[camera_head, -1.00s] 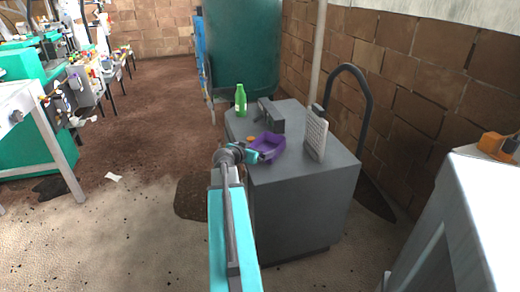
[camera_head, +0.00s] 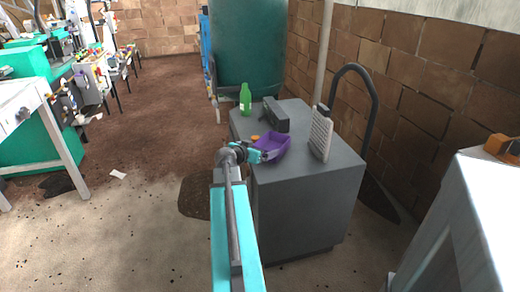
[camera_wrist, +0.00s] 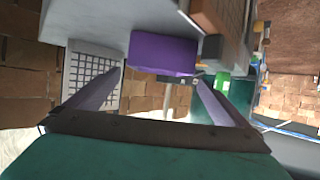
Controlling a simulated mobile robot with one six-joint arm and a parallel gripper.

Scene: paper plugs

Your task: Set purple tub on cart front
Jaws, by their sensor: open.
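The purple tub (camera_head: 274,146) rests on the grey cart (camera_head: 305,205), near the left edge of its top. My gripper (camera_head: 264,153) is open at the tub's near left side in the head view. In the wrist view, the tub (camera_wrist: 163,53) shows just beyond and between the two spread fingers (camera_wrist: 160,76). The fingers do not appear closed on it. Whether they touch it is hard to tell.
On the cart top are a green bottle (camera_head: 245,99), a dark grey block-like object (camera_head: 275,115), a small orange item (camera_head: 255,138) and a light grey grater-like panel (camera_head: 321,134). A dark hoop handle (camera_head: 372,110) rises behind. A white table (camera_head: 490,200) stands at right.

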